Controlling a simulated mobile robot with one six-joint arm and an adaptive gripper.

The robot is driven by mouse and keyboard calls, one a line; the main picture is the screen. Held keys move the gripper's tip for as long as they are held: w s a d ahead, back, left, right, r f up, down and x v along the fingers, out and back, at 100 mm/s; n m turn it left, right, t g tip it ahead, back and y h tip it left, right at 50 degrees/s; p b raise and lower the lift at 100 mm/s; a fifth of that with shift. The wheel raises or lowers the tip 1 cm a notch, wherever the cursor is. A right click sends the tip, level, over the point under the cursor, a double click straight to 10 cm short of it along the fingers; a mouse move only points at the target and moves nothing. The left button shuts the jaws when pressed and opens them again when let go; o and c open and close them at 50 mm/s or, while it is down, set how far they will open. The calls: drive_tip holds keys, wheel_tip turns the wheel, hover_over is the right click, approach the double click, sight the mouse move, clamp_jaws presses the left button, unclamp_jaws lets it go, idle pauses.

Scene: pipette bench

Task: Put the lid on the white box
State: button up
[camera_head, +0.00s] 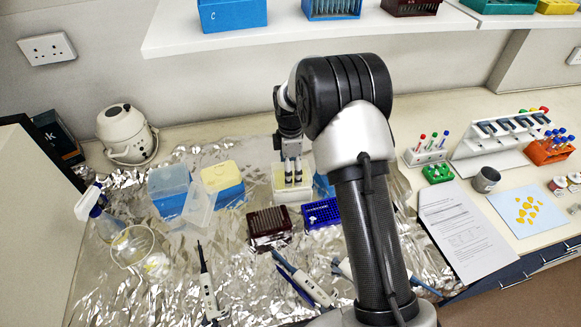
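A small off-white box (283,196) stands on the foil-covered bench near the middle of the picture. My gripper (293,182) points down at it, with its fingertips in front of or over the box's top. The two fingers look close together with a narrow gap. I cannot tell whether they touch the box or hold anything. A clear, see-through lid-like piece (201,207) leans beside a blue box with a translucent top (169,186), to the left. I cannot tell which box it belongs to. My arm and gripper hide part of the white box's back.
A yellow-topped blue box (223,181) stands left of the white box. A dark red rack (269,224) and a blue rack (321,213) sit close in front. Pipettes (208,285) lie at the front. A shelf (300,35) overhangs behind my arm.

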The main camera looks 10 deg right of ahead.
drive_tip(key=shift+f, duration=0.4)
drive_tip(key=shift+f, duration=0.1)
drive_tip(key=shift+f+b, duration=0.4)
drive_tip(key=shift+b, duration=0.05)
idle(0.4)
drive_tip(key=o, duration=1)
drive_tip(key=shift+c, duration=0.2)
wheel_tip(320, 180, up, 8)
drive_tip(key=shift+f, duration=0.25)
